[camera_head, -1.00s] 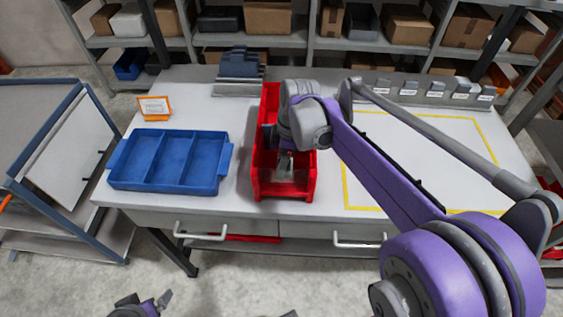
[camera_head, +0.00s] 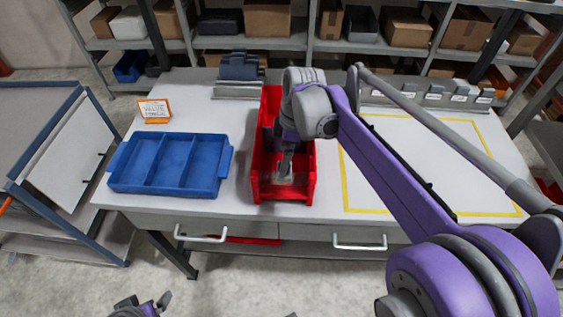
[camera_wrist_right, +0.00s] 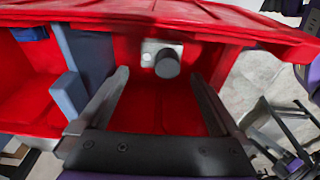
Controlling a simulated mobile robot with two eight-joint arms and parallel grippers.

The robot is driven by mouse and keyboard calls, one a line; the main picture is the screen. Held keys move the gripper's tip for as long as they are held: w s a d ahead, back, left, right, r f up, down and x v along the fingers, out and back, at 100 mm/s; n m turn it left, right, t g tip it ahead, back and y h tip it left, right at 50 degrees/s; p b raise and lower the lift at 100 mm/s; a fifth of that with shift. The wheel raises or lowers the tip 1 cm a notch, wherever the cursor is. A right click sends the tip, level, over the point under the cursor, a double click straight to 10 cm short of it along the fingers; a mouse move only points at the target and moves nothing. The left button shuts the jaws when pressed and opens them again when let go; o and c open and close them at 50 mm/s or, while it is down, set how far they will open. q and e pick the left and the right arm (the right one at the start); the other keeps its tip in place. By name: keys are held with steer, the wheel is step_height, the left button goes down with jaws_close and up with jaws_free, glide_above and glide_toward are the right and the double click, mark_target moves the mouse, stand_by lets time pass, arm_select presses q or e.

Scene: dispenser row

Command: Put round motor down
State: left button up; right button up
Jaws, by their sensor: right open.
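The round motor (camera_wrist_right: 167,64) is a short dark grey cylinder beside a pale square face, low in a red bin (camera_wrist_right: 285,34) in the right wrist view. My right gripper (camera_wrist_right: 160,76) is open, with one finger on each side of the motor's line and the motor just beyond the fingertips. No contact shows. In the head view my right gripper (camera_head: 286,165) reaches down into the red bin (camera_head: 258,185); the hand hides part of the inside. My left gripper (camera_head: 155,303) is at the bottom edge, away from the table; its jaw state is unclear.
A blue three-compartment tray (camera_head: 112,182) stands empty left of the bin. An orange-framed sign (camera_head: 155,111) is behind it. A yellow-outlined area (camera_head: 420,160) on the right is mostly clear. A blue-grey divider (camera_wrist_right: 78,72) stands left of my right fingers.

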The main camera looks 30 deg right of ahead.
step_height(320, 180, up, 8)
steer(key=d, duration=0.1)
steer(key=shift+s+f+p, duration=0.2)
steer(key=shift+s+p, duration=0.1)
steer(key=shift+s, duration=0.05)
stand_by(1.1)
